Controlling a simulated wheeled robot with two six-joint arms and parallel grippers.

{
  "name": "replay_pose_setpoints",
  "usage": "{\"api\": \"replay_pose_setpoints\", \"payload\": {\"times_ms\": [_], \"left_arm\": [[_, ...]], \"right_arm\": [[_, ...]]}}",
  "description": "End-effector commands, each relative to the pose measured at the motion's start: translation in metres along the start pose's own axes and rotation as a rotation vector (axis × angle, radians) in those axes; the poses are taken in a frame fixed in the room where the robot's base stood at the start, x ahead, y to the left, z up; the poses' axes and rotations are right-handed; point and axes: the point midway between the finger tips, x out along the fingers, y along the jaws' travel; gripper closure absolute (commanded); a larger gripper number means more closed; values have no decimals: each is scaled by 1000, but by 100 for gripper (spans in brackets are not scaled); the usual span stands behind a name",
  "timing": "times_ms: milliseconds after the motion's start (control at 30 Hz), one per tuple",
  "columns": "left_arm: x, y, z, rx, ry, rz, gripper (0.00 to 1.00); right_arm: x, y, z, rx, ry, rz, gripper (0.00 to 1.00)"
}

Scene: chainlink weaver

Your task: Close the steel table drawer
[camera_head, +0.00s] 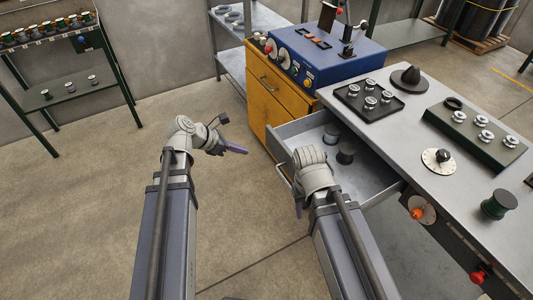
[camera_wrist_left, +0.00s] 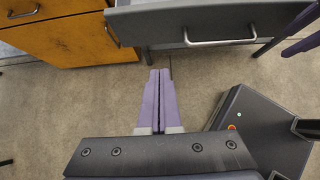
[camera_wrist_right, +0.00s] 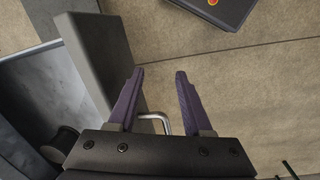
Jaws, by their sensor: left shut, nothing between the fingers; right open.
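The steel table drawer (camera_head: 366,184) is pulled out from the steel table (camera_head: 418,112), with dark cylindrical items (camera_head: 345,154) inside. Its grey front and bar handle (camera_wrist_left: 220,42) show in the left wrist view. My left gripper (camera_head: 236,149) is shut and empty, over open floor to the left of the drawer and apart from it. My right gripper (camera_wrist_right: 160,76) is open just outside the drawer front. In the right wrist view the handle (camera_wrist_right: 158,118) shows between and behind its fingers.
A yellow cabinet (camera_head: 272,92) with a blue machine (camera_head: 325,55) on top stands beside the drawer. The tabletop carries a black tray (camera_head: 369,101), a green block and a spool (camera_head: 497,204). A green shelf (camera_head: 70,92) stands far left. The floor left of the drawer is clear.

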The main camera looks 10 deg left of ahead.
Motion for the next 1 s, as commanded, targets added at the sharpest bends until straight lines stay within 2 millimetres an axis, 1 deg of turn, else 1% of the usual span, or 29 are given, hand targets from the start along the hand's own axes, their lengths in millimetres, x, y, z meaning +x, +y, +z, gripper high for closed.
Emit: {"api": "replay_pose_setpoints", "payload": {"times_ms": [167, 500, 633, 667, 700, 833, 1000], "left_arm": [[21, 0, -3, 5, 1, -2, 100], [87, 0, -5, 7, 2, -2, 100], [108, 0, -4, 6, 2, -3, 100], [107, 0, 5, 7, 2, -4, 100], [110, 0, 11, 6, 2, -3, 100], [121, 0, 21, 6, 2, -3, 100], [127, 0, 27, 5, 2, -1, 100]], "right_arm": [[16, -2, -1, 0, 0, 0, 50], [64, -6, -4, -1, 0, 0, 50], [78, -8, -5, -1, 0, 0, 50], [71, -7, -4, -1, 0, 0, 50], [70, -7, -4, -1, 0, 0, 50], [70, -7, -4, -1, 0, 0, 50], [70, -7, -4, -1, 0, 0, 50]]}}
